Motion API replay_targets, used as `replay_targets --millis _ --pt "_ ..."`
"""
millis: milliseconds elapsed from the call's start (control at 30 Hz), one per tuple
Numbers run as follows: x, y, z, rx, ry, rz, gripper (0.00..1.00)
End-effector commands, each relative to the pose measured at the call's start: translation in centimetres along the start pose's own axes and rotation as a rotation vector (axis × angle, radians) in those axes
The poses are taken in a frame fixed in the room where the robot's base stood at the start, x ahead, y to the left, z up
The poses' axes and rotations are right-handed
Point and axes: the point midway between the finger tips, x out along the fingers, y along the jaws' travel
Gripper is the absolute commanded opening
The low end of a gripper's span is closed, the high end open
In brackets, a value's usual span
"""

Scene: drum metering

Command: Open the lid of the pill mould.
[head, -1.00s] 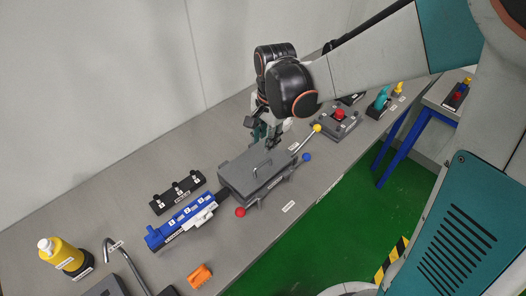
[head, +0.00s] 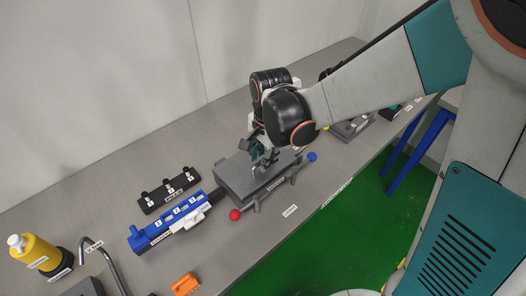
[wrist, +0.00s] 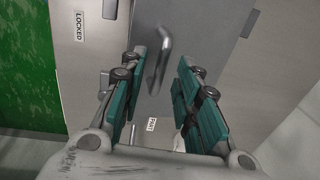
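The pill mould is a dark grey box with a flat closed lid (head: 234,172), in the middle of the bench in the head view. Its lid bears a metal bar handle (wrist: 165,50), clear in the wrist view. My gripper (head: 264,164) is over the lid, pointing down, and hides most of the handle in the head view. In the wrist view my gripper (wrist: 159,66) is open. Its green-padded fingers stand apart on either side of the handle, with a visible gap at each side. A "LOCKED" label (wrist: 80,27) shows beside the lid in the wrist view.
A red ball knob (head: 235,215) and a blue ball knob (head: 312,157) stick out at the mould's front. A blue numbered device (head: 170,222) and a black numbered rack (head: 168,192) lie left. A yellow bottle (head: 38,254) stands far left. The front bench strip is mostly clear.

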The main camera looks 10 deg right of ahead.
Motion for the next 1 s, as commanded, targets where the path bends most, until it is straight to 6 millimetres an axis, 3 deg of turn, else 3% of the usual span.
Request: replay_targets --millis 100,233,267,667,1000 --pt "0.0 0.0 0.0 0.000 0.000 0.000 0.30" --pt "0.0 0.0 0.0 0.000 0.000 0.000 0.03" --pt "0.0 0.0 0.0 0.000 0.000 0.000 0.00" --pt "-0.4 -0.3 0.0 0.000 0.000 0.000 0.00" --pt "-2.5 -2.7 0.0 0.000 0.000 -0.003 0.00"
